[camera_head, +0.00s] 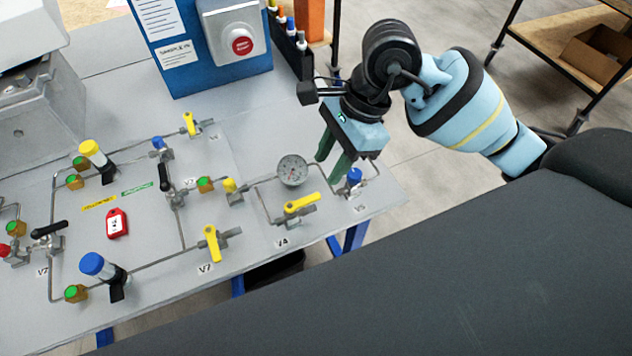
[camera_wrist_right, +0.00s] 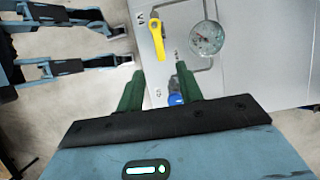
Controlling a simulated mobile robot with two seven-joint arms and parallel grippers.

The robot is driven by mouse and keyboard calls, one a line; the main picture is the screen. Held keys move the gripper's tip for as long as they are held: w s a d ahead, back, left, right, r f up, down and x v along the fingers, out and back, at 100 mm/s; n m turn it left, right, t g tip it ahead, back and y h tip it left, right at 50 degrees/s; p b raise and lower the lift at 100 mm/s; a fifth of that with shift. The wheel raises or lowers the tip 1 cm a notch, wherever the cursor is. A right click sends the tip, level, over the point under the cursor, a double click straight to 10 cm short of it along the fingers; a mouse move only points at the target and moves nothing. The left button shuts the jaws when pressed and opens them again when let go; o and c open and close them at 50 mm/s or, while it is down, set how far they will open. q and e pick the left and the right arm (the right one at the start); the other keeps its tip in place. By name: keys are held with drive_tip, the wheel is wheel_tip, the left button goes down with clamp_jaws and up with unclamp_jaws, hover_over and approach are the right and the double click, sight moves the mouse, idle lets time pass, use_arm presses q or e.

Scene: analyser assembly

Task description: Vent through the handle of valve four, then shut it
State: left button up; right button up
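Valve four has a yellow lever handle (camera_head: 300,203) beside the V4 label (camera_head: 282,242), roughly in line with its pipe. The handle also shows at the top of the right wrist view (camera_wrist_right: 156,35). My right gripper (camera_head: 328,172) hangs over the right end of the panel, between the round gauge and the blue-capped valve. In the right wrist view its two green fingers (camera_wrist_right: 160,70) are apart with nothing held. The handle lies beyond the fingertips, apart from them. My left gripper is not in view.
The pressure gauge (camera_head: 292,170) stands close to valve four. The blue-capped valve V5 (camera_head: 354,177) is right beside the right gripper. Another yellow lever, V7 (camera_head: 211,243), lies to the left. A blue box with a red button (camera_head: 242,45) stands behind.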

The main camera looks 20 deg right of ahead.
sight(310, 198)
drive_tip(key=shift+x, duration=3.9)
drive_tip(key=shift+c, duration=0.3)
clamp_jaws()
